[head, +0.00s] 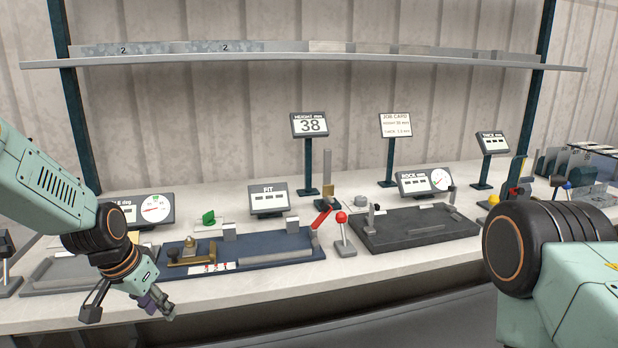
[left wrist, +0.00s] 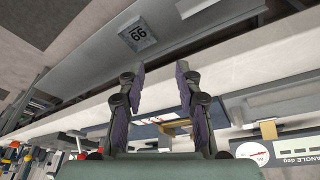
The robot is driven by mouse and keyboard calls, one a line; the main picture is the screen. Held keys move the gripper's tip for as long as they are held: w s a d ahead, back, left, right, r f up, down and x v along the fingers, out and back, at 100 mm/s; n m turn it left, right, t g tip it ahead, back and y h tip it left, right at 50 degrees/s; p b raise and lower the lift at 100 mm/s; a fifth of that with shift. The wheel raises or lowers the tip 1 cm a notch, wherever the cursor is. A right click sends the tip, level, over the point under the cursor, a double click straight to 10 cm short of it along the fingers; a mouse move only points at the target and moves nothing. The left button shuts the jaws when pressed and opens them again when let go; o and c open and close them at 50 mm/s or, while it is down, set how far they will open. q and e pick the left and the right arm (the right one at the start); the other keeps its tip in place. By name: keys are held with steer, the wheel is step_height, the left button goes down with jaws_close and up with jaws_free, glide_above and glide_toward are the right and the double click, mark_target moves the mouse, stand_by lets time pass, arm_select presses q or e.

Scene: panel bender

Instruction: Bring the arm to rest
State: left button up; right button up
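My left arm (head: 45,185) comes in from the left of the head view, bent at a dark wrist joint (head: 105,228). My left gripper (head: 130,308) hangs at the front edge of the bench, in front of the blue fixture board. Its two fingers are spread apart. In the left wrist view the open left gripper (left wrist: 162,75) has nothing between its fingers. A part of my right arm (head: 560,250) shows at the right of the head view. The right gripper is outside both views.
The white bench (head: 330,275) carries a blue board (head: 260,257) with brass and grey blocks, a dark plate (head: 415,235), a red-knobbed lever (head: 342,220) and several displays, one reading 38 (head: 311,124). A long shelf (head: 300,55) spans above. The space before the bench's middle looks clear.

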arm_select(q)
steer(key=s+d+f+n+g, duration=0.1)
steer(key=s+d+f, duration=0.3)
steer(key=s+f, duration=0.7)
steer(key=s+f+n+b, duration=0.1)
steer(key=s+f, duration=0.3)
steer(key=s, duration=0.4)
steer(key=s+d+f+n+g+y, duration=0.1)
steer(key=s+f, duration=0.4)
steer(key=s, duration=0.4)
steer(key=s+d+f+g+b, duration=0.1)
steer(key=s+f, duration=0.3)
steer(key=s, duration=0.5)
steer(key=shift+d+f+n+b, duration=0.2)
steer(key=shift+d+n+b, duration=0.1)
steer(key=shift+n, duration=0.1)
